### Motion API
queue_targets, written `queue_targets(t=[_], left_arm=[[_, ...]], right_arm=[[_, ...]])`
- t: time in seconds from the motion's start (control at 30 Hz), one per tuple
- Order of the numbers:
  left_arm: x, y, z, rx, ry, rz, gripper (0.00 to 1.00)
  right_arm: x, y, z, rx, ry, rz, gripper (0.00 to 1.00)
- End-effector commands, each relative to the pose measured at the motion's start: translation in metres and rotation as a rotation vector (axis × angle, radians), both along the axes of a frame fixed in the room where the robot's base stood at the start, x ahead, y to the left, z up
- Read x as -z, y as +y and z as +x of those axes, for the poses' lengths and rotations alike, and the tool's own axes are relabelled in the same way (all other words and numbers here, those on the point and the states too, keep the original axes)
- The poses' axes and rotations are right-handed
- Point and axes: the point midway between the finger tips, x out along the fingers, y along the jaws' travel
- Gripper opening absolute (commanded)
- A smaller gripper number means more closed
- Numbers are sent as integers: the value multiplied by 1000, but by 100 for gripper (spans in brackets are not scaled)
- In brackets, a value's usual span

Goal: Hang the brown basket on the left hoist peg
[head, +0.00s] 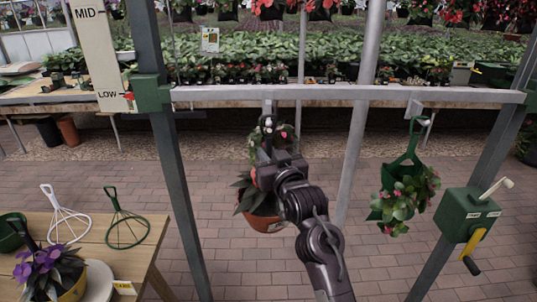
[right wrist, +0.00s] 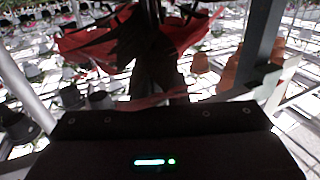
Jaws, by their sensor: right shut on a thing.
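The brown basket (head: 262,221), a terracotta-coloured pot with leaves and pink and white flowers, hangs upright in the middle of the head view. My right gripper (head: 268,162) is shut on its dark hanger, above the pot, and hides part of the basket. The left hoist peg (head: 268,106) sticks out from the rail just above the flowers and the hanger's top. I cannot tell whether the hanger touches the peg. The right wrist view shows dark straps or leaves and red shapes close up, too blurred to tell apart. My left gripper is not in view.
A green basket (head: 393,205) hangs from the right peg (head: 414,109). The rail (head: 345,92) runs between posts, with a green crank box (head: 468,215) at right. A wooden table (head: 125,258) at left holds a yellow pot (head: 75,289) and wire hangers (head: 126,228).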

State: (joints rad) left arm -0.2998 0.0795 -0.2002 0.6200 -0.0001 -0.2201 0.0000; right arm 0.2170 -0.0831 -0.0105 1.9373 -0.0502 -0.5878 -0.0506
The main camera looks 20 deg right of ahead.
Motion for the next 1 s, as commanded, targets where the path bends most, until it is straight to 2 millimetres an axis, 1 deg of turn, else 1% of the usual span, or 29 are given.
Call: queue_targets(t=[0.03,0.13,0.17,0.3,0.33,0.5,0.53,0.57,0.67,0.77,1.0], left_arm=[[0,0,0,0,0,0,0],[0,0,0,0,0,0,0],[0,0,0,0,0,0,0],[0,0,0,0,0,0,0],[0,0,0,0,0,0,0],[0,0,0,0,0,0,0],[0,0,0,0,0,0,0],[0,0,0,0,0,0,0],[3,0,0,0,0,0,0],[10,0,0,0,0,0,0],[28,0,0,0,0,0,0]], right_arm=[[-5,0,0,0,-12,0,0],[-6,0,0,0,-12,0,0],[-6,0,0,0,-12,0,18],[-4,0,0,0,-8,0,37],[-3,0,0,0,-7,-1,40],[-2,0,0,0,-4,0,40],[4,0,0,0,9,-1,40],[4,0,0,0,9,-1,40],[4,-1,-3,0,7,0,40],[5,-1,-14,0,3,-1,40],[4,-4,-54,0,-2,-1,40]])
